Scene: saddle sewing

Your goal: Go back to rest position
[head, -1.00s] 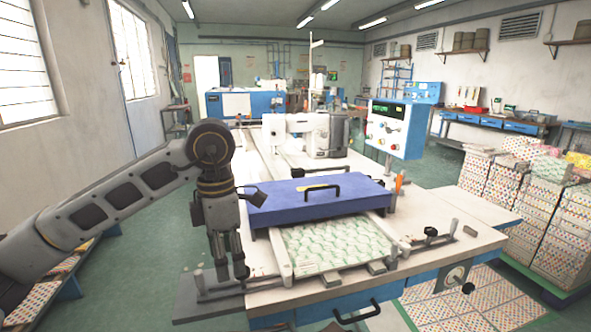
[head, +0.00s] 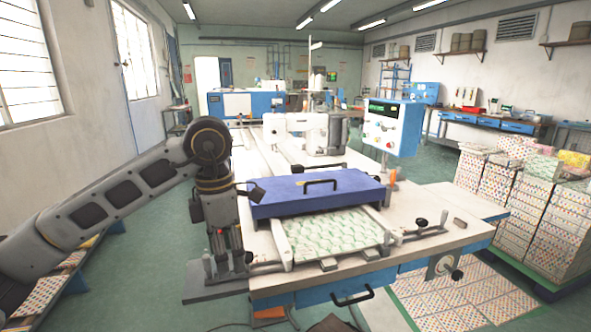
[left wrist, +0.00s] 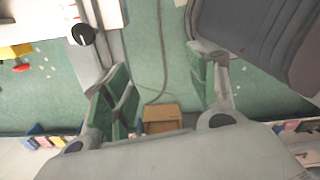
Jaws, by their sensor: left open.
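My left gripper (head: 228,270) hangs pointing down at the near left corner of the sewing table (head: 440,240) in the head view. In the left wrist view its fingers (left wrist: 162,92) are spread apart with nothing between them, and green floor shows below. The blue-purple clamp cover (head: 318,194) with a black handle lies to the right of my left arm. A green-and-white patterned fabric panel (head: 335,235) lies flat in front of it, apart from the gripper. My right gripper does not show.
A control box (head: 393,127) stands at the table's right side. Stacks of patterned fabric (head: 545,215) stand on the floor at right. A black handle (head: 352,297) sticks out at the table's front. A brown box-like thing (left wrist: 163,116) lies on the floor.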

